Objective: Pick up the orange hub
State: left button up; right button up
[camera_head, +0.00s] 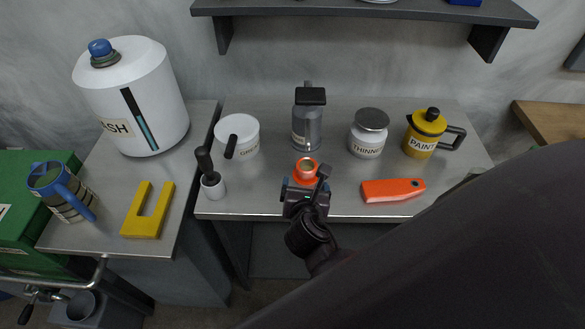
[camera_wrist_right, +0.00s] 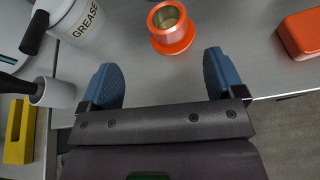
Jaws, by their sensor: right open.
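The orange hub (camera_head: 306,169) is a small flanged ring with a dark hollow centre. It stands on the metal table close to its front edge. In the right wrist view the hub (camera_wrist_right: 171,28) is beyond my fingertips, slightly right of the middle between them. My right gripper (camera_head: 305,188) is just in front of the hub on the near side. Its two blue fingers (camera_wrist_right: 163,72) are apart with nothing between them. My left gripper is not in view.
A grey canister (camera_head: 308,125) stands behind the hub. A white grease pot (camera_head: 240,135) and a small white cup (camera_head: 213,187) are left. A thinner jar (camera_head: 369,133), a yellow paint can (camera_head: 424,135) and an orange-red block (camera_head: 392,190) are right.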

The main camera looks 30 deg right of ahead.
aim_at(307, 172)
jog(key=shift+s+d+n, duration=0.15)
jog(key=shift+s+n, duration=0.1)
jog(key=shift+n, duration=0.45)
jog(key=shift+w+d, duration=0.1)
jog(key=shift+w, duration=0.1)
jog(key=x, duration=0.5)
jog(key=shift+f, duration=0.1)
jog(key=shift+s+f+b+x, duration=0.1)
jog(key=shift+f+b+x, duration=0.1)
jog(key=shift+x, duration=1.15)
jog(key=shift+s+f+b+x, duration=0.1)
jog(key=shift+s+f+x, duration=0.05)
jog(key=shift+x, duration=1.2)
jog(key=shift+d, duration=0.1)
jog(key=shift+c, duration=0.2)
jog(key=c, duration=1.1)
